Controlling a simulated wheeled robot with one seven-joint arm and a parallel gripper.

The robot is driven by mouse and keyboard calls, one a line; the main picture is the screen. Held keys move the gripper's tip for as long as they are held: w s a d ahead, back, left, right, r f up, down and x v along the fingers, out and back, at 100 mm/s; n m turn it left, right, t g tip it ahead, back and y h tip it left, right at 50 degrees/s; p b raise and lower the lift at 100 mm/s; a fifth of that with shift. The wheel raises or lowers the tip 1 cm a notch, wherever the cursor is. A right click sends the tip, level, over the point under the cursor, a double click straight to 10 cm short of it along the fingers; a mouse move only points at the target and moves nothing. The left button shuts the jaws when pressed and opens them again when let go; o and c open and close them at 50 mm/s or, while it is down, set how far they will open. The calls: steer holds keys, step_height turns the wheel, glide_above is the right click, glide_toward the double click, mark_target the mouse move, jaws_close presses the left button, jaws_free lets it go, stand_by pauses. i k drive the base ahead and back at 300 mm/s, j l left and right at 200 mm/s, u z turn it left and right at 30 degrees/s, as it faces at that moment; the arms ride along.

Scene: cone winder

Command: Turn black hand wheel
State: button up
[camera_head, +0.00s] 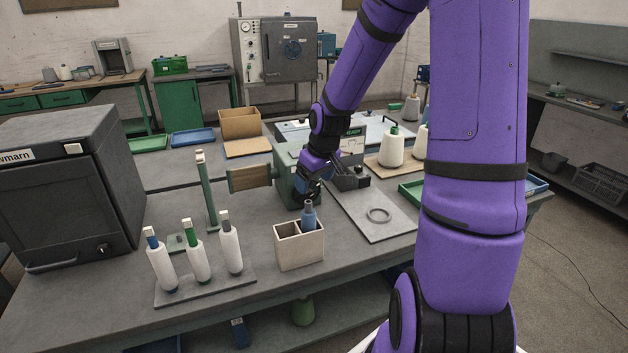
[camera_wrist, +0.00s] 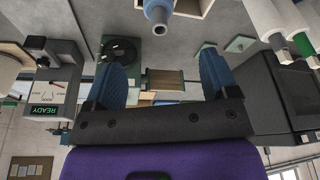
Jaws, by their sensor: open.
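The black hand wheel (camera_wrist: 122,50) shows in the wrist view as a dark disc on a green housing, left of centre, near the tip of one finger. My gripper (camera_wrist: 165,72) is open, with its two blue finger pads spread wide and nothing held between them. In the head view my gripper (camera_head: 309,189) hangs at the front of the green winder machine (camera_head: 287,176). There the dark gripper mostly covers the wheel, and I cannot tell the two apart. I cannot tell whether a finger touches the wheel.
A beige two-slot box (camera_head: 299,250) with a blue cone tube (camera_head: 309,215) stands close in front of my gripper. A rack (camera_head: 205,286) with three yarn tubes is at front left. A grey plate (camera_head: 372,212) with a ring lies right. A dark cabinet (camera_head: 70,190) stands far left.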

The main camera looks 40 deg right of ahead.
mark_target(310, 195)
steer(key=i+j, duration=0.75)
steer(key=i+u, duration=0.05)
steer(key=i, duration=0.05)
